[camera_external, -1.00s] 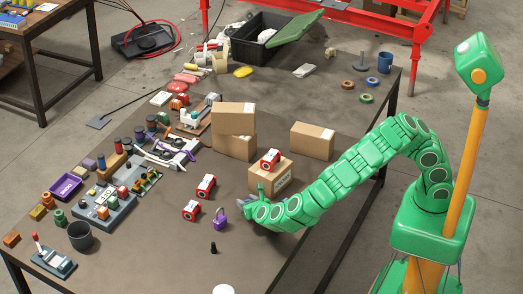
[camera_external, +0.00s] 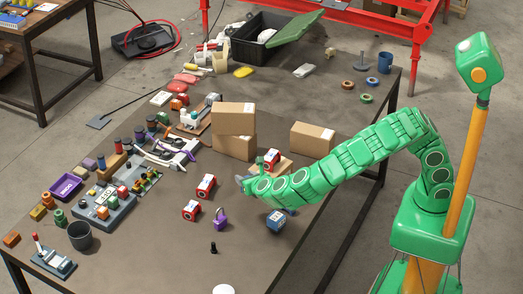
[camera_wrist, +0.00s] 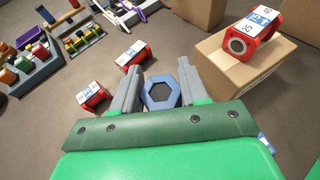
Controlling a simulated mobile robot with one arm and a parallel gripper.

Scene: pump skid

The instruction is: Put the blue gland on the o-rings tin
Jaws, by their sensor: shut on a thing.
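The blue gland (camera_wrist: 161,93), a six-sided ring with a grey middle, is between the two grey fingers of my gripper (camera_wrist: 158,88) in the wrist view. The fingers are shut on it. In the external view, my gripper (camera_external: 242,182) is between the red labelled blocks and the cardboard box, and the held gland is hidden there. I cannot read any lettering that picks out the o-rings tin. A purple tray (camera_external: 66,187) with unreadable white lettering stands at the left of the table.
Two red labelled blocks (camera_external: 206,187) stand left of my gripper; another red block (camera_wrist: 252,42) sits on a cardboard box (camera_wrist: 222,68) to its right. A blue labelled block (camera_external: 276,221) and a purple padlock-like piece (camera_external: 220,220) are nearby. The front table is fairly clear.

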